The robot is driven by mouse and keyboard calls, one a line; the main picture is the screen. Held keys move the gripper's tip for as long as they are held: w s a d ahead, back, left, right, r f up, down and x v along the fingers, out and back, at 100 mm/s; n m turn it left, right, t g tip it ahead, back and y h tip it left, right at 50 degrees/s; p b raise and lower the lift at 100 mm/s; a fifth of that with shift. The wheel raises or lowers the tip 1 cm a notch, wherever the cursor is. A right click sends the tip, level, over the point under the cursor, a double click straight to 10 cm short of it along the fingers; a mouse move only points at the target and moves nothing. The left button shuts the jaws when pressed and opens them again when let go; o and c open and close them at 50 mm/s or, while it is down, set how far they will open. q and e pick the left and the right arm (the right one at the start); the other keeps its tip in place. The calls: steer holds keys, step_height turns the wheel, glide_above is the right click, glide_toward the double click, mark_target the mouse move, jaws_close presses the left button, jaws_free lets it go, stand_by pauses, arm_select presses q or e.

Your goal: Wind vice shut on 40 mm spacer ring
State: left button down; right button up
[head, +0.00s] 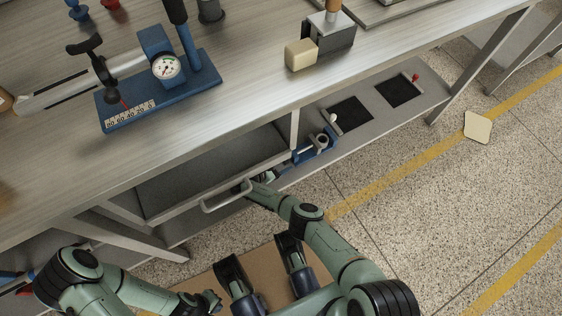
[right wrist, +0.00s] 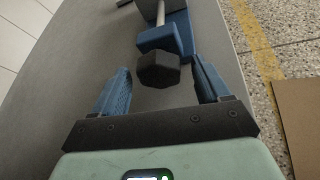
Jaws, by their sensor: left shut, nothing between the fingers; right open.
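The blue vice (head: 318,150) lies on the low shelf under the bench in the head view. A grey round part (head: 321,139), possibly the spacer ring, shows at it, too small to be sure. In the right wrist view a black faceted knob (right wrist: 158,70) sits at the near end of the vice's blue body (right wrist: 168,38), with a silver rod behind it. My right gripper (right wrist: 160,88) is open, its fingers to either side of the knob with gaps visible. In the head view its hand is partly hidden near the drawer. My left gripper (head: 212,299) is shut and empty, low in front of me.
A drawer handle (head: 226,196) juts out close to my right forearm. Two black squares, one a mat (head: 350,114), lie right of the vice on the shelf. A blue gauge device (head: 165,70) and a cream block (head: 300,54) stand on the bench top. Floor at right is mostly clear.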

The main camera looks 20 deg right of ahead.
arm_select(q)
steer(key=shift+s, duration=0.1)
arm_select(e)
steer(key=shift+d, duration=0.1)
steer(key=c, duration=1.1)
steer(key=shift+o, duration=0.3)
steer(key=shift+f+m+t, duration=0.1)
steer(key=shift+m+t, duration=0.3)
steer(key=shift+m, duration=0.5)
steer(key=shift+m+t, duration=0.6)
steer(key=shift+t, duration=0.1)
steer(key=o, duration=1)
steer(key=shift+o, duration=0.2)
steer(key=shift+s, duration=0.1)
